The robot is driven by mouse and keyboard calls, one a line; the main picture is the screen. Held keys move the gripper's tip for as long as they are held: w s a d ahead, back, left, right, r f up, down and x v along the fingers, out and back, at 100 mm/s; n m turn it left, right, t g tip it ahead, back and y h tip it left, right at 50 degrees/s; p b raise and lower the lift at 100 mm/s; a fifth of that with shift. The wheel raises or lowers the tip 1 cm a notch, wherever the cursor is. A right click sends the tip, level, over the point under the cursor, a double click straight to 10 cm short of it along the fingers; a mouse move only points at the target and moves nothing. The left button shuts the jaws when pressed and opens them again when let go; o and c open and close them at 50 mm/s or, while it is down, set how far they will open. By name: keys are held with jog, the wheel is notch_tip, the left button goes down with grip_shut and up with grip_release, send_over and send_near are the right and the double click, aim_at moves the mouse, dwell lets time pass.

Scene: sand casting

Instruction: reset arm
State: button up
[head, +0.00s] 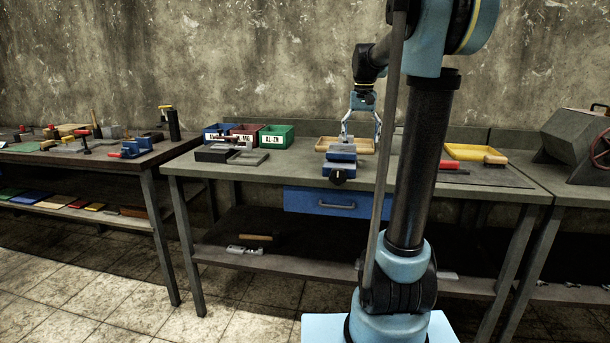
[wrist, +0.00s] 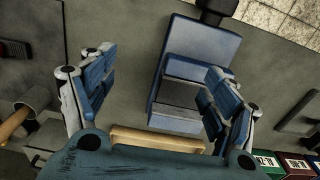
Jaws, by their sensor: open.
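My gripper (head: 361,131) is open and hangs above the middle bench, over a blue vise. In the wrist view my gripper (wrist: 160,95) shows its two blue fingers spread apart with nothing between them being held. The blue vise (head: 341,163) stands near the bench's front edge. It also shows in the wrist view (wrist: 198,48), partly behind one finger. A yellow tray (head: 345,146) lies behind the vise, near my fingers. My own arm column hides part of the bench to the right.
Blue, red and green bins (head: 277,137) stand at the back of the middle bench (head: 265,172). A second yellow tray (head: 470,152) lies to the right. A left bench (head: 100,156) holds several tools. A grey machine (head: 572,140) stands far right. The tiled floor (head: 110,275) in front is clear.

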jog(key=s+f+n+t, duration=0.1)
jog(key=s+f, duration=1.1)
jog(key=s, duration=0.4)
jog(key=s+f+n+t, duration=0.1)
jog(key=s+f, duration=1.1)
jog(key=s, duration=0.4)
jog(key=shift+s+a+f, duration=0.2)
jog(key=shift+s+f, duration=0.05)
jog(key=shift+f, duration=0.1)
